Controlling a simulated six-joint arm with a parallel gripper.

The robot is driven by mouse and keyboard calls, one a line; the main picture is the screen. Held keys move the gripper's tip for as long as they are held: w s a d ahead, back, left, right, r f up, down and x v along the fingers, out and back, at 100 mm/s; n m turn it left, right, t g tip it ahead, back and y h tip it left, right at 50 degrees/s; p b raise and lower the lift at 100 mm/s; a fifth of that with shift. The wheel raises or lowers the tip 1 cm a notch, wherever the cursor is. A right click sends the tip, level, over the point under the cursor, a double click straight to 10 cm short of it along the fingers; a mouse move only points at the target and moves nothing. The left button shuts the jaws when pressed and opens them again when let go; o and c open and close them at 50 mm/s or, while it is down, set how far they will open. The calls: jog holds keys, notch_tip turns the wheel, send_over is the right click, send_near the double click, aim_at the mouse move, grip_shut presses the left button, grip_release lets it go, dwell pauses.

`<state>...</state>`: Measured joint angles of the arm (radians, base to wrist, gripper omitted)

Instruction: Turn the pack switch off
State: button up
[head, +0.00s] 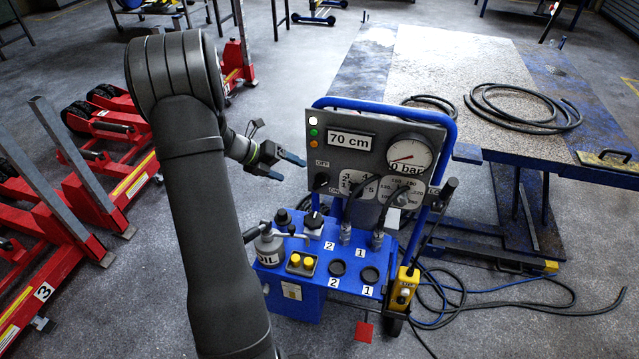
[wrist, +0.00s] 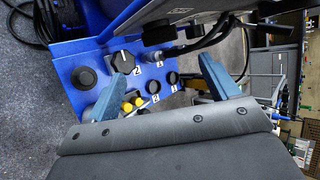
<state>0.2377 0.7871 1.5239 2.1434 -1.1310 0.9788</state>
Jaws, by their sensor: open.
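The blue hydraulic pack (head: 295,248) stands under a grey panel (head: 380,150). A black rotary knob (head: 313,221) with a pale plate sits on the pack's top; it also shows in the wrist view (wrist: 123,62) with a white pointer mark. A dark switch (head: 321,180) is on the panel's lower left, between OFF and ON labels; its setting is too small to read. I cannot tell which one is the pack switch. My gripper (head: 293,169) is open and empty, left of the panel and apart from it. Its fingers (wrist: 163,65) show over the pack in the wrist view.
An oil can (head: 268,246), yellow buttons (head: 301,262) and black round sockets crowd the pack top. Hoses and a blue tube frame (head: 452,130) edge the panel. Red jacks (head: 110,130) stand left; a platform table (head: 450,70) stands behind. Air left of the panel is clear.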

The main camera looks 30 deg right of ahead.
aim_at(319, 183)
jog(key=x, duration=1.2)
jog(key=shift+d+f, duration=0.25)
jog(key=shift+d, duration=0.05)
jog(key=c, duration=1)
